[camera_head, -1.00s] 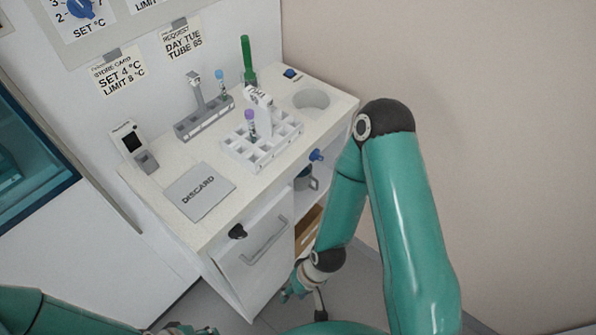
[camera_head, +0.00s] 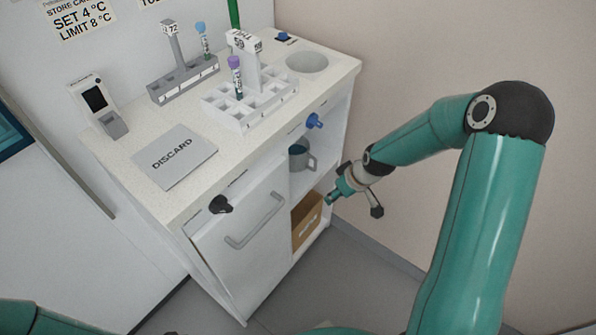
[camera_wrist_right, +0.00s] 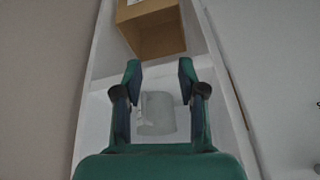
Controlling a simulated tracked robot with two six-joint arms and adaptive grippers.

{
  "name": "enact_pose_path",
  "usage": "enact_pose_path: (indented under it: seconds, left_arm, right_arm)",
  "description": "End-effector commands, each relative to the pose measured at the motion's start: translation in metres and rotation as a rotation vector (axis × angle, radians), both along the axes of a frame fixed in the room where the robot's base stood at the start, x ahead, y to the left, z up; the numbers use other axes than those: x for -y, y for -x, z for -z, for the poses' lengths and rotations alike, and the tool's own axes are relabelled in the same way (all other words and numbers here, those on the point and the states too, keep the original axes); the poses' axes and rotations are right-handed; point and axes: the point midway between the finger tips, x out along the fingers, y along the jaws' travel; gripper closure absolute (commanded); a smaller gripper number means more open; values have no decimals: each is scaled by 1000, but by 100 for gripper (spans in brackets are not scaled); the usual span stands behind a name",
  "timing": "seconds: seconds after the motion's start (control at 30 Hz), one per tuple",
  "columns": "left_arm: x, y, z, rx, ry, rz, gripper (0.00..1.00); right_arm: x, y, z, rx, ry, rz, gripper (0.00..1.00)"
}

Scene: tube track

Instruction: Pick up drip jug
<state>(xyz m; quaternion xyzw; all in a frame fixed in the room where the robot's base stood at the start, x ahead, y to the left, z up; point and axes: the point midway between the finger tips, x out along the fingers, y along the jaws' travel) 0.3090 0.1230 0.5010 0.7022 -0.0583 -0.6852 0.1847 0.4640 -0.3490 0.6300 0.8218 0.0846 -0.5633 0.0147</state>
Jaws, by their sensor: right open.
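The drip jug (camera_head: 301,156) is a grey jug with a side handle, standing on the upper shelf of the cabinet's open side. Below a blue tap, it also shows in the right wrist view (camera_wrist_right: 158,114), between and beyond my fingers, with its handle toward the left. My right gripper (camera_head: 335,192) is open and empty, outside the shelves, lower and to the right of the jug. Its two fingers show spread in the right wrist view (camera_wrist_right: 158,72), apart from the jug. My left gripper is not in view; only part of that arm shows at bottom left.
A cardboard box (camera_head: 309,222) sits on the lower shelf. The blue tap (camera_head: 314,121) juts out above the jug. The counter holds a white tube rack (camera_head: 221,104), a grey rack (camera_head: 159,93) and a discard mat (camera_head: 203,148). Floor is free at right.

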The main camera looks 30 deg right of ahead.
Motion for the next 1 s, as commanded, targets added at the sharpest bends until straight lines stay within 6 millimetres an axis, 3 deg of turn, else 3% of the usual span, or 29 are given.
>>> enact_pose_path:
  seconds: [0.03, 0.1, 0.2, 0.6, 0.87, 1.0]
  left_arm:
    - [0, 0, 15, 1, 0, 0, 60]
    - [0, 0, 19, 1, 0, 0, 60]
    - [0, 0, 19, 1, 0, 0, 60]
    - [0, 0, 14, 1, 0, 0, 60]
    - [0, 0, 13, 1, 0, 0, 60]
    - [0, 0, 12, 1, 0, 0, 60]
  right_arm:
    - [18, -2, 2, 17, 28, -8, 60]
    - [31, -5, -4, 26, 52, -23, 60]
    - [37, -13, -10, 31, 67, -37, 60]
    - [23, -80, -11, 31, 68, -39, 60]
    - [19, -96, -11, 31, 67, -38, 60]
    - [15, -114, -10, 31, 68, -41, 60]
